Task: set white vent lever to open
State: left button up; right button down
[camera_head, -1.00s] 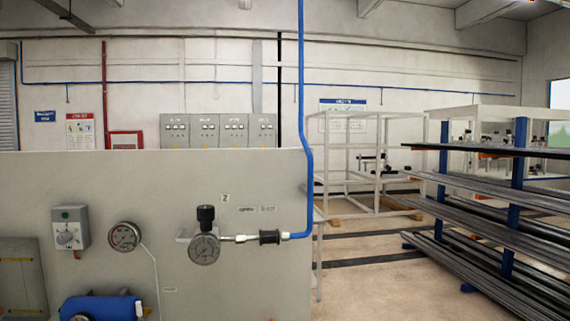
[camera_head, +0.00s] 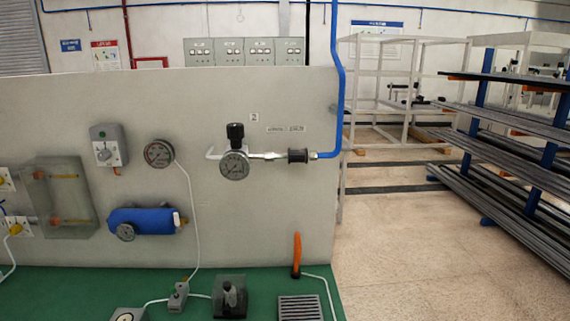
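A small white lever-like piece (camera_head: 177,219) stands upright at the right end of a blue cylinder (camera_head: 143,220) on the grey panel (camera_head: 260,215). It looks like the white vent lever, but it is too small to tell its setting. Another white bent piece (camera_head: 210,154) sticks out left of a black-knobbed regulator with a gauge (camera_head: 234,165). An orange handle (camera_head: 297,252) stands near the panel's lower right. Neither of my grippers is in view.
The green bench top (camera_head: 70,288) below the panel carries a dark block (camera_head: 230,297), a small grey box (camera_head: 178,296) and a grille (camera_head: 300,308). A blue pipe (camera_head: 337,90) runs down the panel's right side. Racks of dark bars (camera_head: 520,190) stand right; open floor (camera_head: 400,260) lies between.

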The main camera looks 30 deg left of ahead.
aim_at(179, 229)
jog(key=k+j+u, duration=0.1)
jog(key=u, duration=1.45)
jog(key=j, duration=0.25)
jog(key=i, duration=0.05)
